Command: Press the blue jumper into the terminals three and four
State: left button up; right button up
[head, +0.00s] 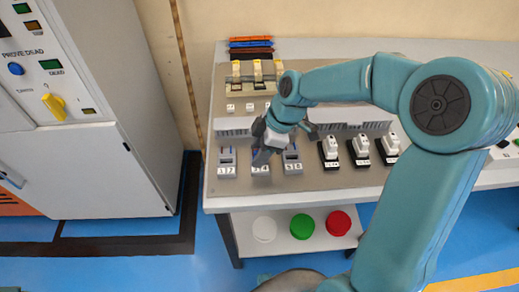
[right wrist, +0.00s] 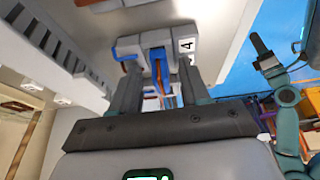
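My right gripper (head: 271,146) points down at the middle one of three grey terminal blocks at the bench's front left. In the right wrist view its two fingers (right wrist: 160,85) stand apart on either side of a blue piece (right wrist: 157,62), which may be the jumper. A grey block (right wrist: 186,58) with a "4" label lies just beyond the fingertips. More blue (right wrist: 122,54) shows left of the fingers. The fingers hide part of the block, and contact is unclear. In the head view the left (head: 227,160) and right (head: 292,160) blocks flank the gripper. My left gripper (right wrist: 262,50) shows small in the right wrist view.
Several black-and-white switches (head: 361,150) stand to the right on the bench. Yellow-topped parts (head: 257,70) stand behind. White (head: 265,229), green (head: 302,226) and red (head: 338,223) round items sit on the lower shelf. A grey cabinet (head: 110,150) stands left, across a gap.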

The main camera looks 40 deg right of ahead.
jog(key=shift+s, duration=0.2)
jog(key=p+v, duration=0.1)
jog(key=v, duration=1.5)
jog(key=shift+r+p, duration=0.2)
jog(key=shift+p, duration=0.15)
jog(key=shift+w, duration=0.1)
